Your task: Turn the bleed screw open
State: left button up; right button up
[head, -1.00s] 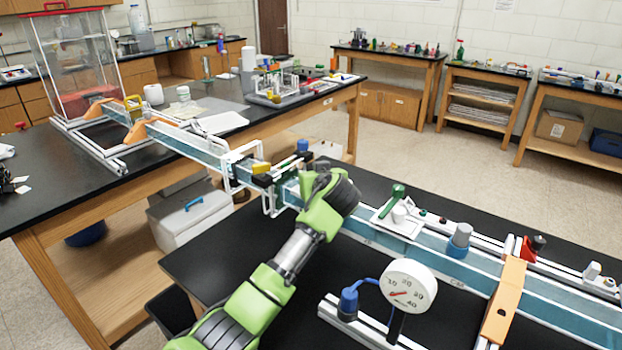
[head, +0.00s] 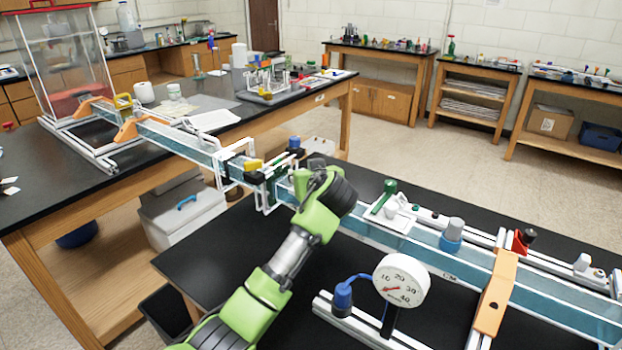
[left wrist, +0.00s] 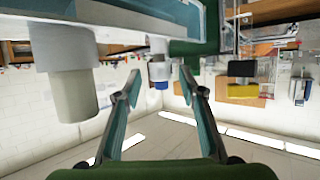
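My left arm's green wrist (head: 325,205) reaches over the near bench to the clear channel (head: 390,250); its fingers are hidden in the head view. In the left wrist view my left gripper (left wrist: 163,88) is open, with two teal-faced fingers apart. A small white fitting with a blue tip (left wrist: 160,76) shows between the fingers, farther off, and they do not grip it. I cannot tell which small part is the bleed screw. My right gripper is out of view.
A round gauge (head: 402,280), a green-handled part (head: 385,195), a grey-topped blue fitting (head: 452,235) and an orange bracket (head: 496,292) crowd the channel. Yellow (head: 253,165) and blue-topped (head: 294,143) parts are beyond my wrist. Open floor lies behind the bench.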

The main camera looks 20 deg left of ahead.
pick_arm(q)
jog(key=v, duration=0.9)
jog(key=shift+s+d, duration=0.15)
jog(key=shift+s, duration=0.05)
